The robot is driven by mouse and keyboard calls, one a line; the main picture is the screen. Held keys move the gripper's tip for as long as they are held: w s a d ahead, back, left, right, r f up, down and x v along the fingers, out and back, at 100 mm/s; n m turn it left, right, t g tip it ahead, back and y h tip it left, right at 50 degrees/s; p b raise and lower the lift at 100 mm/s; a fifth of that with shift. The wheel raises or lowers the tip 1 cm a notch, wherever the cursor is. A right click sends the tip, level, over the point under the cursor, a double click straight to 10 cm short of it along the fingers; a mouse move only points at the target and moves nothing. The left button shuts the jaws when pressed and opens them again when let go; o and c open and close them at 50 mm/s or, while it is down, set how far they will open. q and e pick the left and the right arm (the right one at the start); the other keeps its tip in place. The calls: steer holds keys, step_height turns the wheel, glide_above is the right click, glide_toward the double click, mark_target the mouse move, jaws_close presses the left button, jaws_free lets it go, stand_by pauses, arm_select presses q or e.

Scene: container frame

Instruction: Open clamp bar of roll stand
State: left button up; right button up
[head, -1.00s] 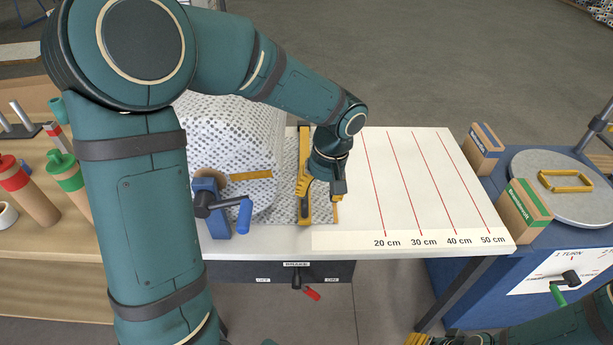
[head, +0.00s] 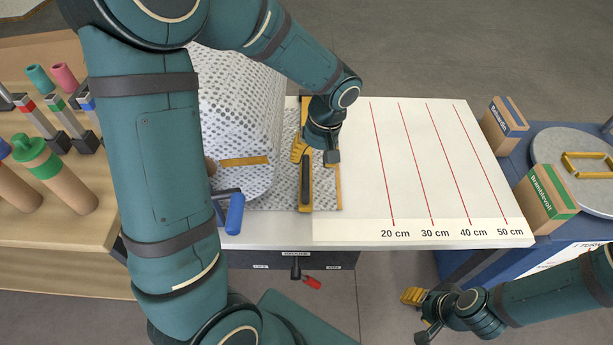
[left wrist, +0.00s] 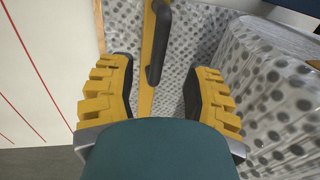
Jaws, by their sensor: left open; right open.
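The clamp bar (head: 305,202) of the roll stand is a yellow bar with a black handle (head: 306,184), lying along the dotted sheet near its right edge. The dotted roll (head: 240,105) is to its left. My left gripper (head: 316,153) is over the bar, just beyond the handle, with its fingers spread. In the left wrist view, the open fingers (left wrist: 160,95) stand on both sides of the bar, and the black handle (left wrist: 157,42) shows ahead between them, not gripped. My right gripper (head: 417,316) is open and empty in front of the table, low in the view.
A white board (head: 420,180) with red length lines lies right of the bar. A blue crank handle (head: 235,213) is at the roll's near end. A brake lever (head: 311,282) is under the table edge. A box (head: 547,202) and round turntable (head: 580,145) stand at right.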

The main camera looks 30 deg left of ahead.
mark_target(307, 176)
arm_select(q)
steer(key=f, duration=0.2)
steer(key=f+b, duration=0.1)
steer(key=f, duration=0.1)
steer(key=a+f, duration=0.1)
steer(key=f, duration=0.2)
steer(key=shift+s+a, duration=0.1)
steer(key=shift+s, duration=0.25)
steer(key=shift+o, duration=0.2)
jaws_close()
